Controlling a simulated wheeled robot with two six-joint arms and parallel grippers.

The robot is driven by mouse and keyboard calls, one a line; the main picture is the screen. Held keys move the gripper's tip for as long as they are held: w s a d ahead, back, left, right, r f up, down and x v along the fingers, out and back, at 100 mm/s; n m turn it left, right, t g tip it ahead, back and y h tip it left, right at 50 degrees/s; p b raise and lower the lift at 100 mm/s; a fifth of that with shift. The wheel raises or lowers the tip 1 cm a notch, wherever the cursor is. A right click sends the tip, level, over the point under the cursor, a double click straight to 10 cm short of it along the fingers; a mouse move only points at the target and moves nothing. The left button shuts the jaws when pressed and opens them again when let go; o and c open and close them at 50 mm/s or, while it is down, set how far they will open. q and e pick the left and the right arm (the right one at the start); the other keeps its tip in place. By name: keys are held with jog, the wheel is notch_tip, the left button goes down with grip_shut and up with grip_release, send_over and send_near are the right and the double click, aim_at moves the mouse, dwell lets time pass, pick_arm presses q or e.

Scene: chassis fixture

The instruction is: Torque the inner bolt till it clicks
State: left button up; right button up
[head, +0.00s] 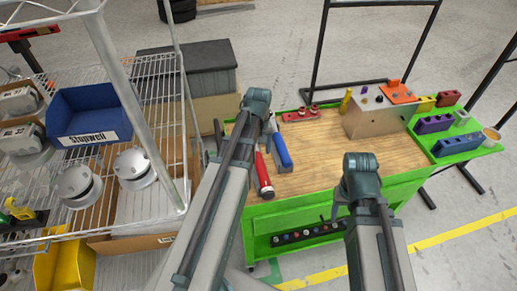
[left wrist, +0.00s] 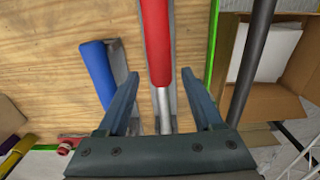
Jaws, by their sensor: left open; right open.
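A red-handled tool (head: 264,176) with a silver shaft lies in a grey holder on the bench; its red handle (left wrist: 156,40) also shows in the left wrist view. A blue-handled tool (head: 282,152) lies beside it, also in the left wrist view (left wrist: 97,72). My left gripper (left wrist: 160,75) is open, with one finger on each side of the red-handled tool; contact cannot be told. My left arm hides part of it in the head view. A metal box (head: 375,117) stands at the bench's back right; no inner bolt can be made out. My right gripper (head: 339,202) is open, mostly hidden by its arm.
The green bench (head: 390,188) has a wooden top with free room in its middle. A red block (head: 301,115) with small parts stands at the back edge. Several coloured holders stand on the right. A wire rack with a blue bin (head: 88,112) stands on the left.

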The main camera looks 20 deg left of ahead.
aim_at(259, 158)
pick_arm(q)
notch_tip(259, 158, down, 7)
jog(key=b, duration=0.6)
jog(key=shift+f, duration=0.1)
pick_arm(e)
notch_tip(259, 158, down, 7)
pick_arm(q)
grip_shut()
dwell(0.7)
jog(key=shift+r+p, duration=3.5)
jog(key=shift+r, duration=0.1)
pick_arm(e)
notch_tip(259, 158, up, 7)
